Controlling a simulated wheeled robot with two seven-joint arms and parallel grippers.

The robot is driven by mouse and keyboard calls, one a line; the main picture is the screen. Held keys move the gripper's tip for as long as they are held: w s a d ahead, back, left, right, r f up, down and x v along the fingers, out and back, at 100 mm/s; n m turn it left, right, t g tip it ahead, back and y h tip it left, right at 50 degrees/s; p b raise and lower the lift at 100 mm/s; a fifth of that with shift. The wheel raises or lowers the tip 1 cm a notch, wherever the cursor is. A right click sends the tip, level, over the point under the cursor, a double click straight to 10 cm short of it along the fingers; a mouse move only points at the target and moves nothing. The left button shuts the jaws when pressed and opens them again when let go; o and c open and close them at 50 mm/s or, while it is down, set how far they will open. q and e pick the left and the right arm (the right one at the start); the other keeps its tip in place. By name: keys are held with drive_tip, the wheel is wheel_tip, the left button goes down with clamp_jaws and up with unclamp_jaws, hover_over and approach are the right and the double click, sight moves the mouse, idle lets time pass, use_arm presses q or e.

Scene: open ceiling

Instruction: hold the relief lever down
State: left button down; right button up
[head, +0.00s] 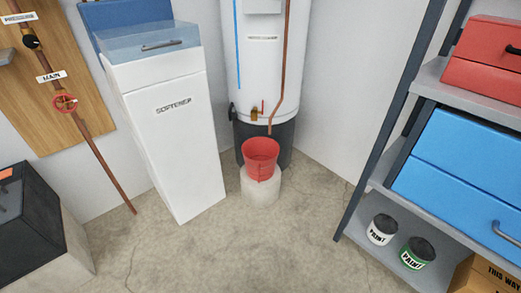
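A tall white water heater (259,70) stands at the back centre. A small brass valve (254,114) with a thin red lever (263,106) sits low on its front; the lever looks roughly upright, but it is too small to tell exactly. A copper pipe (284,60) runs down the heater's front and ends above a red bucket (261,158). The bucket stands on a pale round block (260,189). Neither of my grippers shows in the head view.
A white softener cabinet (175,135) stands left of the heater. A wooden board with a red-wheeled main valve (65,102) is at left, above a dark box (35,215). A grey shelf (400,190) with toolboxes and paint cans is at right. The middle floor is clear.

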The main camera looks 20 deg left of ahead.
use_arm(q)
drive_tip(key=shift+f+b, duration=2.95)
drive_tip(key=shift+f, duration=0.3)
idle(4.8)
